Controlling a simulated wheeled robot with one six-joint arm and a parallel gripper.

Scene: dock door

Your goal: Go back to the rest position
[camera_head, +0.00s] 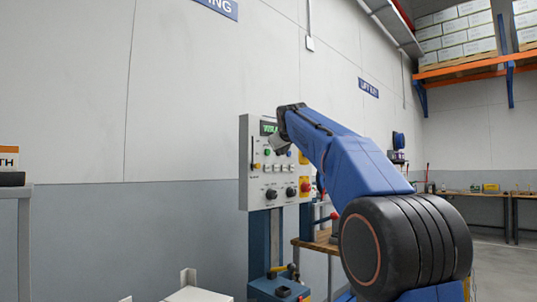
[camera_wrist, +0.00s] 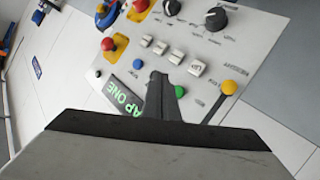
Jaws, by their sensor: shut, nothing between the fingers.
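My gripper (camera_wrist: 162,82) shows in the wrist view as dark fingers together, with nothing between them. I cannot tell whether the fingertips touch the panel. In the head view my gripper (camera_head: 281,145) is at the upper part of the panel (camera_head: 262,201), and my blue arm reaches to it from the lower right. The wrist partly hides the panel's upper right and the display (camera_head: 268,128).
The panel carries black knobs (camera_wrist: 215,18), a yellow-knobbed lever (camera_wrist: 229,87) and a red button (camera_wrist: 108,44). A wooden workbench (camera_head: 325,240) stands behind my arm. A grey stand (camera_head: 22,190) is at the far left. Loaded racking (camera_head: 470,68) is high at right.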

